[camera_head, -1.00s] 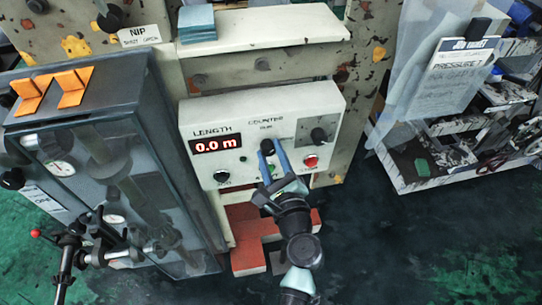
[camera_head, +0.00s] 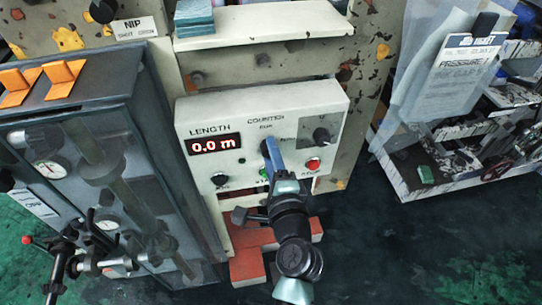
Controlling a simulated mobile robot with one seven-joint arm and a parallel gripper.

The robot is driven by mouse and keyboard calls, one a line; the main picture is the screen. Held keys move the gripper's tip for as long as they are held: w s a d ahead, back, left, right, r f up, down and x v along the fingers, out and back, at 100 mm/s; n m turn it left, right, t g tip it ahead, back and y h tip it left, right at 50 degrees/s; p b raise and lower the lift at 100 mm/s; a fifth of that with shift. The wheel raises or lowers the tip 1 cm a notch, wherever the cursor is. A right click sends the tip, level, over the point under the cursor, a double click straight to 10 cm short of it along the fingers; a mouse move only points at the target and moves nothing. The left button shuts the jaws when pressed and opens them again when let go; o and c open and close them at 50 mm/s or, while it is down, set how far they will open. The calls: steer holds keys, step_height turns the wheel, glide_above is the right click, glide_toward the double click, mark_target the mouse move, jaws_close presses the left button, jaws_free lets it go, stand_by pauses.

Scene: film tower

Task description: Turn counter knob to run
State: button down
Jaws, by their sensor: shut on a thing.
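The counter panel (camera_head: 225,117) is a cream box on the machine front. It has a red "0.0 m" LENGTH display (camera_head: 214,145) at its left and a COUNTER label above its middle, with smaller lettering that seems to read "RUN" below. My gripper (camera_head: 268,150) is at the panel's middle, under that label, with its blue fingers against the panel. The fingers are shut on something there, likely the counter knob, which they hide. The gripper and wrist also cover part of the lower row of buttons.
A black knob (camera_head: 321,136) is at the panel's right, above a red button (camera_head: 313,164). Another dark knob (camera_head: 220,179) is at lower left. A grey cabinet (camera_head: 70,110) stands left. A cluttered white shelf (camera_head: 440,180) stands right. Dark floor is open at lower right.

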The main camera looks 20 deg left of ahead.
stand_by(0.4)
steer(key=shift+c, duration=2.3)
jaws_free()
steer(key=b+v, duration=0.2)
steer(key=v, duration=1.1)
steer(key=shift+f, duration=0.1)
